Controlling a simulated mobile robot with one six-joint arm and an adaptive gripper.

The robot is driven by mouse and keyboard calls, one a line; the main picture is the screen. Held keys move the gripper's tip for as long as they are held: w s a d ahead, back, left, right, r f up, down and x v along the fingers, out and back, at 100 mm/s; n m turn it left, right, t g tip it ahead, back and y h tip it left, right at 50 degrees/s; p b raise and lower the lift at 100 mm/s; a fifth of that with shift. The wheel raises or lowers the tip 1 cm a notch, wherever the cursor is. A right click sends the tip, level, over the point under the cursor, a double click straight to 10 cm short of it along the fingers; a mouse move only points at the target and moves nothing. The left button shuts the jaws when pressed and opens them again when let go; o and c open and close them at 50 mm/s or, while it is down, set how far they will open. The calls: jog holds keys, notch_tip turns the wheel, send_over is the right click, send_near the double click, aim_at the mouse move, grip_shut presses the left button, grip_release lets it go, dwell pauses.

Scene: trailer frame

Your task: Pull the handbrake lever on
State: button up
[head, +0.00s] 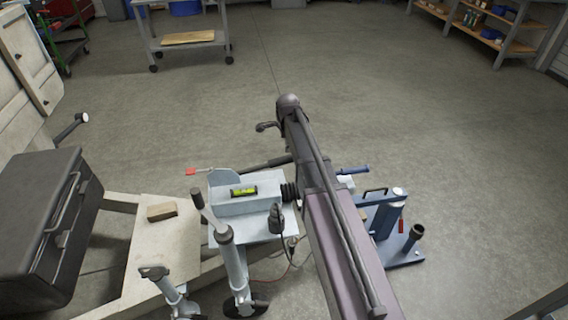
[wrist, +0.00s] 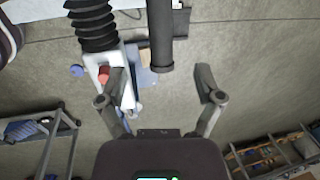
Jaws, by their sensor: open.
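The handbrake lever (head: 265,163) is a dark bar above the pale drawbar housing, and its right part is hidden behind my arm in the head view. In the wrist view a black cylindrical grip (wrist: 160,40), which looks like the lever's end, comes down from the top. My gripper (wrist: 160,80) is open and empty. The grip's end lies between the two fingertips in the picture, but its depth relative to them is unclear. Neither finger appears to touch it. My gripper is not clearly visible in the head view, where my arm blocks the area.
Black bellows (wrist: 92,25) and a pale coupling with a red knob (wrist: 104,76) lie left of the grip. A blue stand (head: 385,220) is beside the coupling. The jockey wheel post (head: 232,262) and a black box (head: 40,220) are left. Floor beyond is clear.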

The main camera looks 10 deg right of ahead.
aim_at(284, 157)
jog(key=shift+w+f+b, duration=0.35)
jog(key=shift+f+b, duration=1.4)
jog(key=shift+f, duration=0.1)
jog(key=shift+w+f+b, duration=0.4)
jog(key=shift+f+b, duration=1.35)
jog(key=shift+f, duration=0.05)
jog(key=shift+w+f+b, duration=0.35)
jog(key=shift+f+b, duration=1.4)
jog(key=shift+f, duration=0.1)
grip_shut()
